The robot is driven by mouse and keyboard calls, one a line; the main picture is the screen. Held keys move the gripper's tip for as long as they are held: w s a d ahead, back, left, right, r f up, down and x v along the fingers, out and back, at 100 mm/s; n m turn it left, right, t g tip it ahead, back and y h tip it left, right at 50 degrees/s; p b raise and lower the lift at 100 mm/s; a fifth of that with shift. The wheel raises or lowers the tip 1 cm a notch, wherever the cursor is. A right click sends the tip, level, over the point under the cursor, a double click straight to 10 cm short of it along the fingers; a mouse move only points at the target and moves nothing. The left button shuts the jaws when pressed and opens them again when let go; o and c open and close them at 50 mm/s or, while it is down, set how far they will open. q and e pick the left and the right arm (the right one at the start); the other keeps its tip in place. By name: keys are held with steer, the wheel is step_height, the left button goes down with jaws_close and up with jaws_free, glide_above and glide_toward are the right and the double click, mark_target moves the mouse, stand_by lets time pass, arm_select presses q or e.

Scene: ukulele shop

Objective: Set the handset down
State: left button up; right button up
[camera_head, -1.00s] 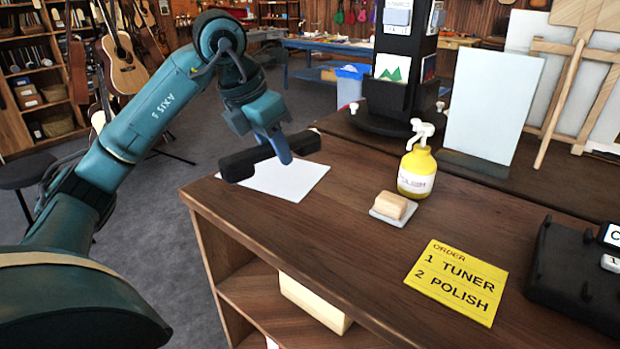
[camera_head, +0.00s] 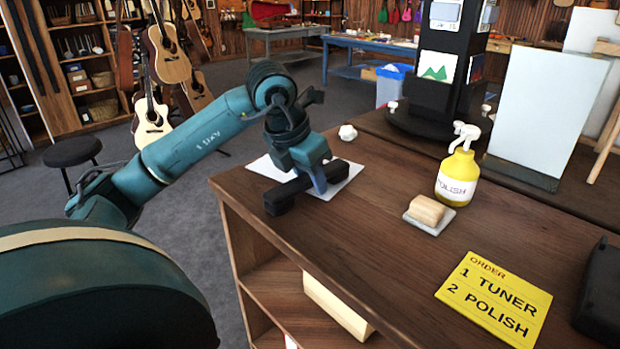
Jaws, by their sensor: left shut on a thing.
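The black handset (camera_head: 283,197) is in my left gripper (camera_head: 316,183), over the white sheet (camera_head: 348,176) at the counter's far left corner. The gripper points down and its fingers are shut around the handset's middle. The handset is low, at or just above the counter (camera_head: 370,240); I cannot tell whether it touches. Its near end lies close to the counter's left edge. My right gripper is not in view.
A yellow polish bottle (camera_head: 457,178), a tan block on a small tray (camera_head: 426,209) and a yellow order card (camera_head: 494,298) stand to the right. A small white knob-like thing (camera_head: 347,132) is behind the sheet. The counter's middle is clear.

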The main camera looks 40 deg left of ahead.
arm_select(q)
steer(key=shift+f, duration=0.15)
steer(key=o, duration=1)
steer(key=shift+o, duration=0.2)
steer(key=p+v, duration=0.1)
steer(key=v, duration=1)
steer(key=shift+w, duration=0.1)
steer(key=shift+s+r, duration=0.3)
steer(key=shift+r, duration=0.3)
